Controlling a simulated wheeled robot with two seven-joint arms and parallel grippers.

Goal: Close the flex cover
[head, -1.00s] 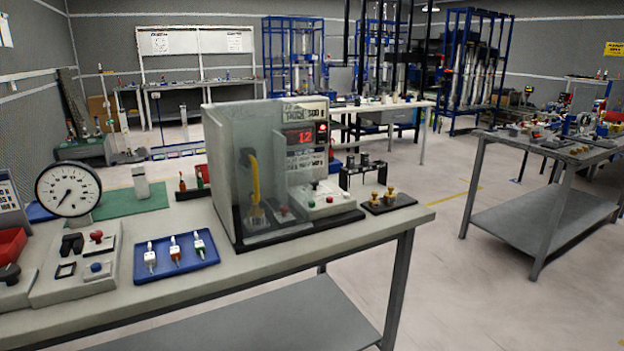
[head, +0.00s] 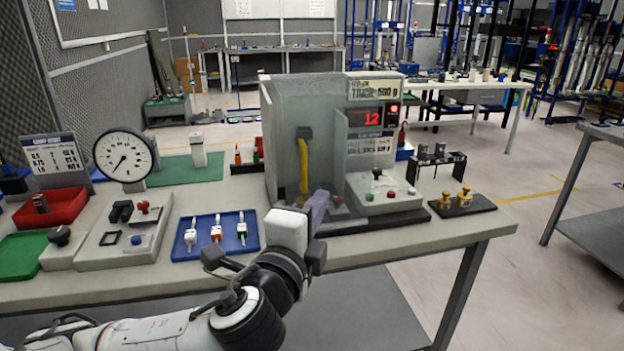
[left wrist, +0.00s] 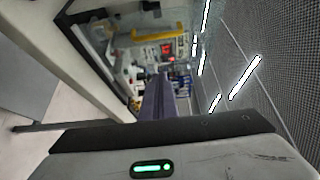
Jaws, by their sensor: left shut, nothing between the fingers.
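The flex cover is a clear, greyish panelled guard (head: 285,140) on the left and front of the test machine (head: 375,120). I cannot tell whether the fingers touch the cover. In the left wrist view the shut purple-grey fingers (left wrist: 160,100) point toward the machine, with the yellow part (left wrist: 160,36) and the red display (left wrist: 169,50) ahead. My right gripper is not in view.
A blue tray (head: 250,243) with several small tools lies left of the machine. A control box (head: 105,250), dial gauge (head: 125,157) and red bin (head: 60,207) stand farther left. Brass weights (head: 464,198) sit on a black block to the right.

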